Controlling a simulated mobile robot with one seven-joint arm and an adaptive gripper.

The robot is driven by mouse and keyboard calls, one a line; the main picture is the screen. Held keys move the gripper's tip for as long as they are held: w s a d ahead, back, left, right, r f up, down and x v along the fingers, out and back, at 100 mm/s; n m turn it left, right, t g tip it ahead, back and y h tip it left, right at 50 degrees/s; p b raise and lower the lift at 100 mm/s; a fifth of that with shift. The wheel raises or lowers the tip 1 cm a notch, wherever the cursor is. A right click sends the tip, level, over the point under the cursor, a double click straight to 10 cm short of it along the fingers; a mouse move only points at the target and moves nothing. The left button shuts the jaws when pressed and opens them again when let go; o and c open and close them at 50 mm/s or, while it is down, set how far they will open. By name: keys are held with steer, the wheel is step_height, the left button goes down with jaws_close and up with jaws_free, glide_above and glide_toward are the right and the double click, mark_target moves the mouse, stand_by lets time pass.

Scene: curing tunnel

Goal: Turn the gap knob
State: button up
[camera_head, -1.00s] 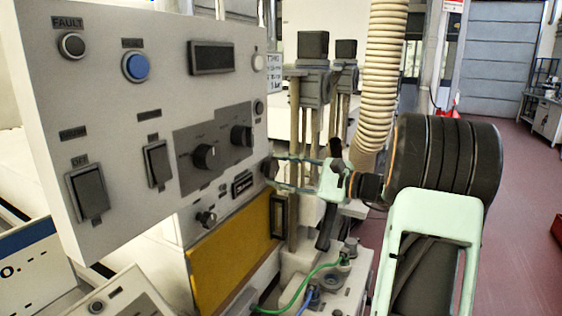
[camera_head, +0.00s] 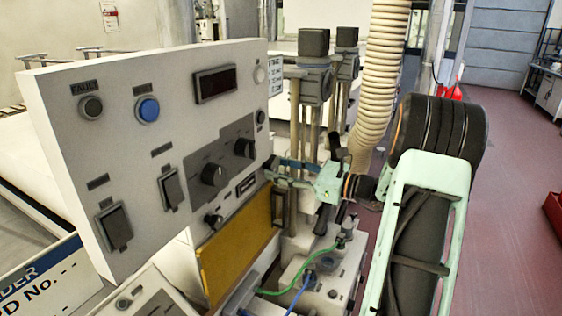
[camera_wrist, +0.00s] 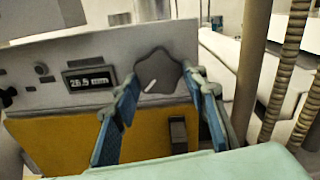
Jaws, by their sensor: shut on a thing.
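The gap knob is a dark, lobed knob (camera_wrist: 158,72) with a white pointer line, seen in the wrist view on the light panel's lower strip.
The control panel (camera_head: 140,117) carries other knobs (camera_head: 212,174), a blue button (camera_head: 148,109) and switches. A yellow plate (camera_head: 237,245) lies below. A ribbed hose (camera_head: 382,75) and metal posts stand behind my gripper.

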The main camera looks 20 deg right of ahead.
steer(key=shift+m+p, duration=0.3)
steer(key=shift+m, duration=0.2)
steer(key=o, duration=1.2)
steer(key=shift+c, duration=0.2)
steer(key=v, duration=1.2)
